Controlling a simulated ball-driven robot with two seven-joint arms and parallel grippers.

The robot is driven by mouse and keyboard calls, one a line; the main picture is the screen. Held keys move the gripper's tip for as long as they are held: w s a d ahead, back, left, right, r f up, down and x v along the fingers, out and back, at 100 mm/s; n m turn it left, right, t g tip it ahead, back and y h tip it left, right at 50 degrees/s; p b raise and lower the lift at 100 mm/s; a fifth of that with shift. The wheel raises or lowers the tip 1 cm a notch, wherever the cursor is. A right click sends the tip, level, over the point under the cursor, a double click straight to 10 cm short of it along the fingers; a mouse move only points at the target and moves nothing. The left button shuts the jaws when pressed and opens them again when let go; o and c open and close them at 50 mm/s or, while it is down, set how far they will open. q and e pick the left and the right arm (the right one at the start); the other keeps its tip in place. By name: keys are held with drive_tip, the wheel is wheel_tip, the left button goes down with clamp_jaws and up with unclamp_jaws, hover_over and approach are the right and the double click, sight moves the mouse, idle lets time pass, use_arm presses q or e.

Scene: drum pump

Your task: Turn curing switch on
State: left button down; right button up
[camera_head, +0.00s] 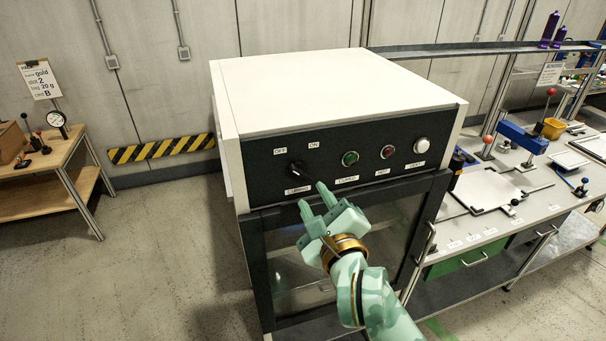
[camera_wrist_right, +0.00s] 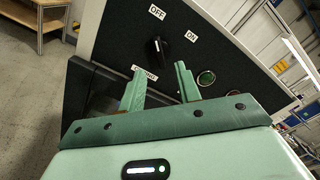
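The curing switch is a black rotary knob (camera_head: 299,170) on the dark front panel of a white-topped cabinet. It also shows in the wrist view (camera_wrist_right: 158,47), where its white mark points toward the OFF label (camera_wrist_right: 157,12). The ON label (camera_wrist_right: 192,37) is right of that. My right gripper (camera_head: 313,196) is just below and in front of the knob, apart from it. Its two fingers (camera_wrist_right: 158,72) are spread with nothing between them, and the knob lies beyond their tips. My left gripper is in neither view.
A green button (camera_head: 350,158), a red button (camera_head: 387,152) and a white button (camera_head: 421,145) sit right of the switch. Below the panel is the cabinet's glass door (camera_head: 300,262). A workbench (camera_head: 490,190) stands to the right; open floor lies left.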

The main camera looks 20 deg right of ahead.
sight(300, 176)
drive_tip(key=w, duration=0.4)
drive_tip(key=w+p, duration=0.1)
drive_tip(key=w, duration=0.1)
drive_tip(key=shift+w+a, duration=0.3)
drive_tip(key=shift+w, duration=0.05)
drive_tip(key=shift+w+d, duration=0.1)
drive_tip(key=shift+w, duration=0.3)
clamp_jaws()
